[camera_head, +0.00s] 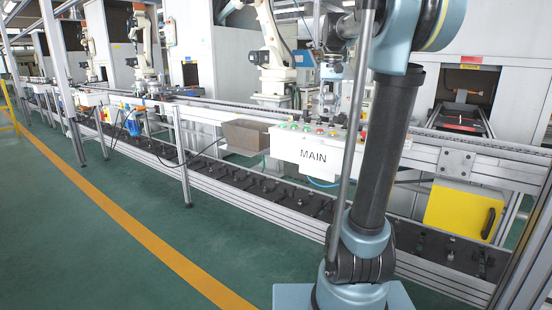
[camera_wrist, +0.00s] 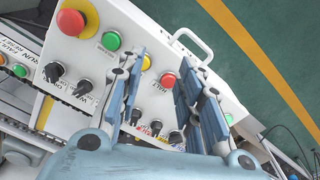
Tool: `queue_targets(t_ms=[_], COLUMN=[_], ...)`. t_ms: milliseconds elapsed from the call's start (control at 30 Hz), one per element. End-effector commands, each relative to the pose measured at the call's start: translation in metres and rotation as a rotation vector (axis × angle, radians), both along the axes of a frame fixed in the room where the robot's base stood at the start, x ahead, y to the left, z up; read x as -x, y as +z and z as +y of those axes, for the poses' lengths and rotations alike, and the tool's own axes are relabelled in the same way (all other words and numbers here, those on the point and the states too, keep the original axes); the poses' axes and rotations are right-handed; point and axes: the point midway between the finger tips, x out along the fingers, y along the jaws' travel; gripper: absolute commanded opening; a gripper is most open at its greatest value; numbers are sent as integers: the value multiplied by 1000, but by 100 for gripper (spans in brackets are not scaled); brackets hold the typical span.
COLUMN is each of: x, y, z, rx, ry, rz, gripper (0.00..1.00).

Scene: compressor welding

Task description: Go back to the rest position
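The wrist view shows my gripper (camera_wrist: 161,88) with its two blue-padded fingers spread apart and nothing held between them. It is over a white control box (camera_wrist: 150,25), with a red button (camera_wrist: 168,80) and a yellow button (camera_wrist: 146,62) visible in the gap. I cannot tell whether the fingertips touch the panel. In the head view the control box (camera_head: 290,150), marked MAIN, stands at the front of the conveyor line, and my arm blocks part of it. My gripper (camera_head: 327,112) appears small just above its buttons.
A large red knob on yellow (camera_wrist: 78,18), a green button (camera_wrist: 111,41) and several black switches share the panel. A handle (camera_wrist: 193,45) sticks out at the box edge. The conveyor frame (camera_head: 215,108) runs across the head view. Green floor with an orange line (camera_head: 140,235) is clear at left.

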Motion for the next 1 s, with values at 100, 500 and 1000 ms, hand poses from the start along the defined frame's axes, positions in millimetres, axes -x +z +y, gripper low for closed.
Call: queue_targets(t_ms=[100, 500, 1000], x=[26, 135, 258], y=[-16, -105, -255], z=[1, 5, 7], rx=[1, 6, 18], ry=[15, 88, 176], rz=[-11, -67, -138], gripper=[33, 33, 33])
